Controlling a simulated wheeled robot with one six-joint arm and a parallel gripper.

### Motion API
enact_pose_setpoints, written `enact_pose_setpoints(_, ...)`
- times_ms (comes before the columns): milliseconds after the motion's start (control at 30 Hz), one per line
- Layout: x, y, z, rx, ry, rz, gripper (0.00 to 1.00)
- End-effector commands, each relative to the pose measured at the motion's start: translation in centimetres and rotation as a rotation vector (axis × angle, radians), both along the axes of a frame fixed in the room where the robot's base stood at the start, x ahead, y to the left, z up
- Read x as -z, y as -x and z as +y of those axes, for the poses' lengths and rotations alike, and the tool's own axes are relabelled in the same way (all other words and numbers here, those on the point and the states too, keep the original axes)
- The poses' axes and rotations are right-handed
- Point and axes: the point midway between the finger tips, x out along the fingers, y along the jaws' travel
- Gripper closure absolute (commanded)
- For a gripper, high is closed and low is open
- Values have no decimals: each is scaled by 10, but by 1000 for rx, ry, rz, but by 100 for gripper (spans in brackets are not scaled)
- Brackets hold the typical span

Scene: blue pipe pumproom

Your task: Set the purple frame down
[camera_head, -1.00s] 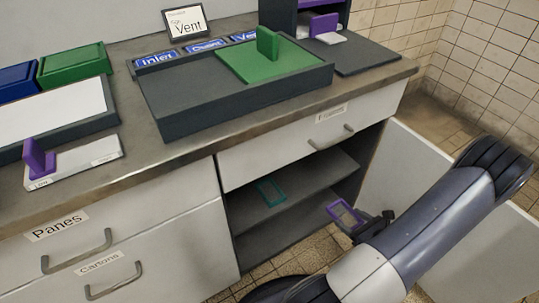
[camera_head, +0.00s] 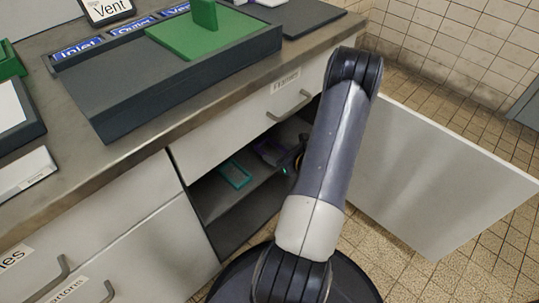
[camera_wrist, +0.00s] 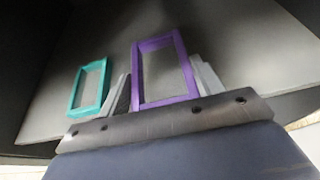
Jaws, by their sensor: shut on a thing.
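The purple frame (camera_wrist: 186,70) is an open rectangle held between the two fingers of my gripper (camera_wrist: 165,85) in the wrist view. My gripper is shut on it. In the head view the purple frame (camera_head: 268,153) is inside the open cabinet, at the right part of its shelf, partly hidden by my arm and in shadow. A teal frame (camera_head: 235,175) lies on the same shelf to its left; it also shows in the wrist view (camera_wrist: 76,88), left of the gripper. I cannot tell whether the purple frame touches the shelf.
The cabinet door (camera_head: 430,170) stands open at the right. The drawer front (camera_head: 250,115) and counter are above the opening. A dark tray (camera_head: 120,108) with a green board (camera_head: 205,38) sits on the counter. Bare shelf (camera_wrist: 60,125) shows around the teal frame.

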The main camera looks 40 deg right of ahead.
Motion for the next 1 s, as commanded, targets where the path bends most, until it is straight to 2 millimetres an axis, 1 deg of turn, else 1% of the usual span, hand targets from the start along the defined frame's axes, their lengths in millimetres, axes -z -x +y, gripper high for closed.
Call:
enact_pose_setpoints(33, 2, -12, 2, -6, 2, -1, 61)
enact_pose_setpoints(100, 1, -24, 3, -5, 2, -1, 61)
enact_pose_setpoints(233, 0, -37, 3, -2, 1, -1, 61)
enact_pose_setpoints(367, 7, -39, 3, 0, -1, 1, 61)
enact_pose_setpoints(500, 28, -39, 3, 2, -2, 0, 61)
enact_pose_setpoints(567, 35, -39, 3, 1, -3, 0, 61)
enact_pose_setpoints(833, 35, -39, 3, 1, 0, -1, 61)
enact_pose_setpoints(967, 39, -38, 3, 1, 0, 0, 61)
enact_pose_setpoints(1000, 39, -38, 3, 1, 0, 0, 35)
